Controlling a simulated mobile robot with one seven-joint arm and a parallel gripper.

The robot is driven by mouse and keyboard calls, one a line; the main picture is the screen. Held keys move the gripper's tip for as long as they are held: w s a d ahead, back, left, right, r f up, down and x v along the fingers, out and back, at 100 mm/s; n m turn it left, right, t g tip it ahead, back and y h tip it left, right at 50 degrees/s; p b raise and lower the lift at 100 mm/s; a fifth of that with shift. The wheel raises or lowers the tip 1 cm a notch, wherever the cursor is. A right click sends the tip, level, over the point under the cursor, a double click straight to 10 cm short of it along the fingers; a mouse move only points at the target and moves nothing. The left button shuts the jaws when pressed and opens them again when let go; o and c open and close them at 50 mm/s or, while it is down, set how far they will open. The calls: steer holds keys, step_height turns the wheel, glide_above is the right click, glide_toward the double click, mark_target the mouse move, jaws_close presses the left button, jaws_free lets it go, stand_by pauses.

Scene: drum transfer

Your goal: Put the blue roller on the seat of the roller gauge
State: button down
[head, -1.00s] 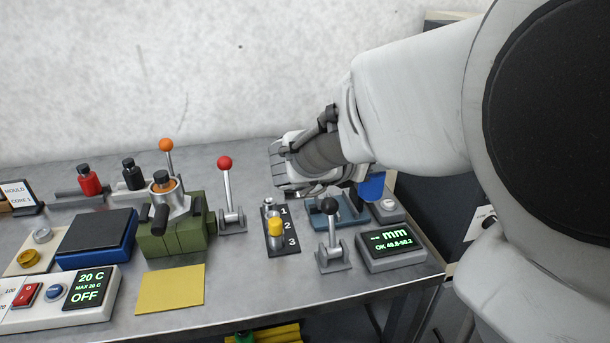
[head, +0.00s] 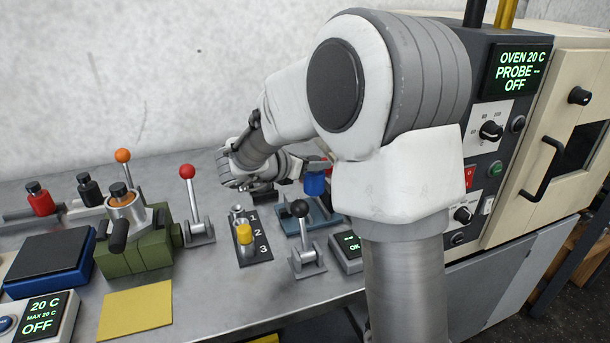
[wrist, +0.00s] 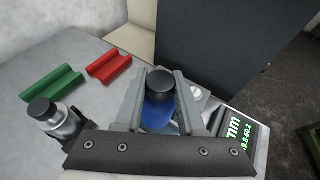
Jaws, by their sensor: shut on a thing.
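The gauge display (wrist: 236,137) also shows at right in the wrist view. The seat is hidden, so I cannot tell whether the roller touches it.
A black-knobbed lever (head: 303,235) and a numbered stand with a yellow piece (head: 245,235) are in front. Green (wrist: 53,84) and red (wrist: 109,68) blocks and a metal black-capped roller (wrist: 55,118) lie left in the wrist view. The oven (head: 535,150) stands at right.

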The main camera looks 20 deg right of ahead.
mark_target(314, 178)
steer(key=shift+w+f, duration=0.3)
steer(key=shift+f+b, duration=0.5)
steer(key=shift+f, duration=1.25)
steer(key=shift+f, duration=0.25)
steer(key=c, duration=0.5)
jaws_free()
steer(key=shift+r, duration=0.1)
